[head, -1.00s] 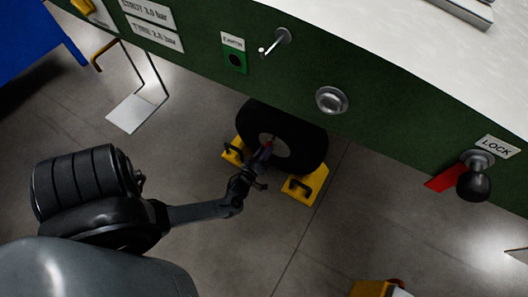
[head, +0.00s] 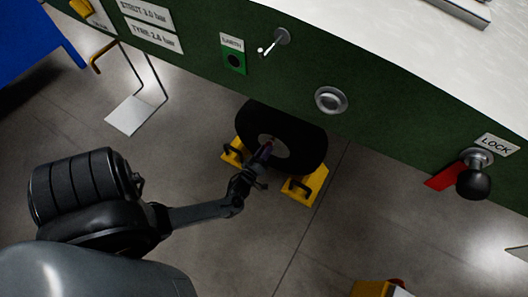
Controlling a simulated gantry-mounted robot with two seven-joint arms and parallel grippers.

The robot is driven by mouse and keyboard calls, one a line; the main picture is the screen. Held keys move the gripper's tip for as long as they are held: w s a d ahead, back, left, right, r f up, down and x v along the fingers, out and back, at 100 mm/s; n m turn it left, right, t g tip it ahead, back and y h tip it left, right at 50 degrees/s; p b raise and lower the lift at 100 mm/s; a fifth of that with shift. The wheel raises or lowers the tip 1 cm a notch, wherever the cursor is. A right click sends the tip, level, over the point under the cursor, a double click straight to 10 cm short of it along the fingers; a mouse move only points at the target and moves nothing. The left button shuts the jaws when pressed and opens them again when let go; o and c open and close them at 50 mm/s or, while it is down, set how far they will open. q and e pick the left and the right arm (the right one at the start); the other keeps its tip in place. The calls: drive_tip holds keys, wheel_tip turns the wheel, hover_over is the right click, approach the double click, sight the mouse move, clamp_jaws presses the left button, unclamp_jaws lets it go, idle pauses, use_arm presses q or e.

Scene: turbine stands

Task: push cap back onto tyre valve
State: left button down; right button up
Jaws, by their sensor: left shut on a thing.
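The black tyre (head: 302,128) stands upright on the floor below the green panel, with a pale grey hub (head: 281,153). My left gripper (head: 265,152) reaches in from the left, its fingertips in front of the hub. It is shut on a tiny reddish piece at its tip, which looks like the cap. The fingers hide most of it. I cannot make out the valve, nor whether the cap touches it. My right gripper is not in view.
Yellow chocks with dark handles stand at the tyre's left (head: 232,152) and right (head: 308,187). Another yellow object (head: 372,288) is at the bottom edge. The floor between is clear.

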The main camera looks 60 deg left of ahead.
use_arm(q)
drive_tip(key=shift+f, duration=0.15)
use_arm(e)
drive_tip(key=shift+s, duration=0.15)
use_arm(q)
drive_tip(key=c, duration=1.2)
unclamp_jaws()
drive_tip(key=shift+a, duration=0.1)
drive_tip(key=o, duration=0.4)
drive_tip(key=shift+w+a+r, duration=0.2)
drive_tip(key=shift+w, duration=0.25)
drive_tip(key=shift+o, duration=0.8)
drive_tip(key=shift+s+d, duration=0.1)
drive_tip(key=shift+s, duration=0.05)
drive_tip(key=shift+s+d, duration=0.1)
drive_tip(key=shift+s, duration=0.05)
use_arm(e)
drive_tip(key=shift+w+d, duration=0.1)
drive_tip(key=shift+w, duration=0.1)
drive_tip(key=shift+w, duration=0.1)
use_arm(q)
drive_tip(key=p+v, duration=0.2)
drive_tip(key=v, duration=0.4)
drive_tip(key=shift+s+d, duration=0.2)
drive_tip(key=shift+s, duration=0.15)
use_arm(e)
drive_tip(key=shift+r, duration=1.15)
